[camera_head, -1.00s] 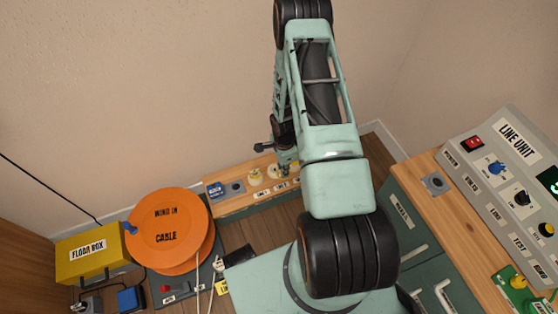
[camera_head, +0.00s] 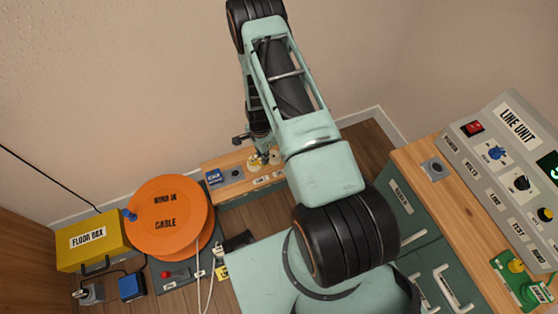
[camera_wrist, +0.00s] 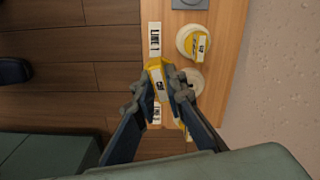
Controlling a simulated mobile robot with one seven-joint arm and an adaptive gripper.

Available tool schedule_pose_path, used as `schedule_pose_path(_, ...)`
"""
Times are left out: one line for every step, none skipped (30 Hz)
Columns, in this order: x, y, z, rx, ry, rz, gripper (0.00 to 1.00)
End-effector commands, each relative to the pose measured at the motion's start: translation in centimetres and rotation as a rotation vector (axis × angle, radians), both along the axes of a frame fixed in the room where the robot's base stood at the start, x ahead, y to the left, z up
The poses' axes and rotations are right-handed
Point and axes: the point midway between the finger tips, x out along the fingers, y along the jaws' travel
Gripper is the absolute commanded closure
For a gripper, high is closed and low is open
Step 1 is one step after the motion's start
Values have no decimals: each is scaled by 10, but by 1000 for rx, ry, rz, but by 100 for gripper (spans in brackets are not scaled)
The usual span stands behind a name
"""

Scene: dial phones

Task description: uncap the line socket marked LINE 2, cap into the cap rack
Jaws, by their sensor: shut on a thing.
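My gripper (camera_wrist: 166,84) is shut on a yellow cap (camera_wrist: 157,78) with a CAP label, seen in the wrist view. The held cap appears beside a round white socket (camera_wrist: 197,80), partly hidden by a finger; I cannot tell its height above the shelf. The LINE 2 label (camera_wrist: 154,115) is mostly hidden behind the gripper. The LINE 1 socket (camera_wrist: 181,40) carries its own yellow cap (camera_wrist: 201,43), near the LINE 1 label (camera_wrist: 154,39). In the head view my gripper (camera_head: 264,161) is small above the wooden shelf. I cannot make out the cap rack.
An orange cable drum (camera_head: 168,240) and yellow floor box (camera_head: 92,243) stand left. The line unit (camera_head: 480,150) stands right.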

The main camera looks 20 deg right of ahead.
Motion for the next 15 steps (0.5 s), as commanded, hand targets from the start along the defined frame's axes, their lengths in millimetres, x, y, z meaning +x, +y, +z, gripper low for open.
schedule_pose_path(9, 13, -6, -2, -1, 33, 100)
schedule_pose_path(13, 19, -8, -1, 0, 51, 100)
schedule_pose_path(18, 27, -11, -2, -1, 74, 100)
schedule_pose_path(22, 34, -13, -2, -1, 91, 100)
schedule_pose_path(25, 41, -15, -1, 0, 107, 100)
schedule_pose_path(30, 50, -17, -2, -1, 128, 100)
schedule_pose_path(33, 55, -19, -2, 0, 142, 100)
schedule_pose_path(36, 62, -20, -2, 0, 158, 100)
schedule_pose_path(39, 70, -22, -1, 1, 175, 100)
schedule_pose_path(42, 75, -23, -2, 0, 188, 100)
schedule_pose_path(44, 80, -24, -2, 0, 198, 100)
schedule_pose_path(46, 87, -25, -2, -1, 213, 100)
schedule_pose_path(47, 91, -26, -1, 2, 222, 100)
schedule_pose_path(49, 95, -27, -2, 1, 230, 100)
schedule_pose_path(51, 99, -27, -2, 0, 239, 100)
